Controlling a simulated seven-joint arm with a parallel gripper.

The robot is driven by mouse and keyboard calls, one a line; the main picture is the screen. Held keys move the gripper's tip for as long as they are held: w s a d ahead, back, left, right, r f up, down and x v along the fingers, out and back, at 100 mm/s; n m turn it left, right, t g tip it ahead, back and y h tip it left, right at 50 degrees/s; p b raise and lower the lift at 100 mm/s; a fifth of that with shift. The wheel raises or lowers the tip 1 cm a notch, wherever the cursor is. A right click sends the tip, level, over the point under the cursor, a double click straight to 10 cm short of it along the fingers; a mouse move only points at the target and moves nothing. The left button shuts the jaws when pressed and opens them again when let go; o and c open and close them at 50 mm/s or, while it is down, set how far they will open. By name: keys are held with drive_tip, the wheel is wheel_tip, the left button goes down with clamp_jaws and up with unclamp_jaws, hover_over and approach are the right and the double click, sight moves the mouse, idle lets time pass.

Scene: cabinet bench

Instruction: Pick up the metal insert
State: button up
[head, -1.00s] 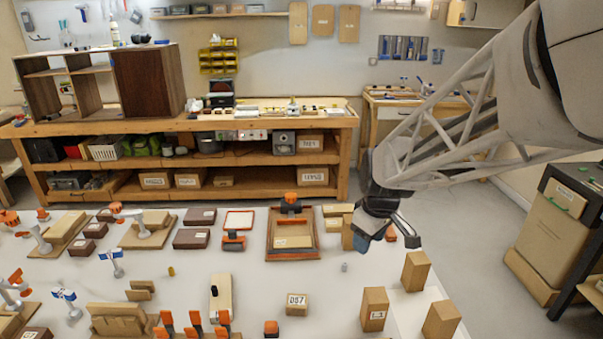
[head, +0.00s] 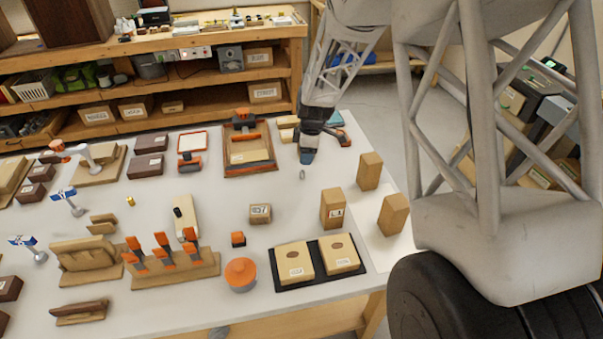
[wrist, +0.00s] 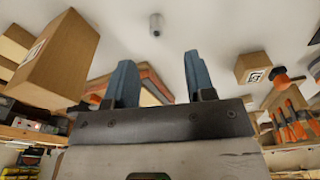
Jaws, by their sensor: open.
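The metal insert (head: 303,175) is a small grey cylinder standing on the white table, toward its far right part. It also shows in the wrist view (wrist: 156,24), beyond the fingertips and roughly in line with the gap between them. My gripper (head: 307,157) is just behind the insert in the head view, above the table. In the wrist view my gripper (wrist: 159,62) has two blue fingers spread apart with nothing between them. The insert is apart from the fingers.
Wooden blocks (head: 333,209) stand at the right, and a small labelled box (head: 260,214) stands in front of the insert. A wooden tray (head: 250,150) lies to its left. A small brass-coloured cylinder (head: 130,201) stands farther left. The table around the insert is clear.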

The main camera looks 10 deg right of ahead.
sight(302, 171)
drive_tip(key=shift+w+f, duration=0.35)
drive_tip(key=shift+f, duration=0.15)
drive_tip(key=shift+a+f, duration=0.1)
drive_tip(key=shift+f, duration=1.2)
drive_tip(key=shift+a+f, duration=0.2)
drive_tip(key=shift+f, duration=1.1)
drive_tip(key=shift+a+f, duration=0.2)
drive_tip(key=shift+f, duration=1.05)
drive_tip(key=shift+c, duration=0.3)
clamp_jaws()
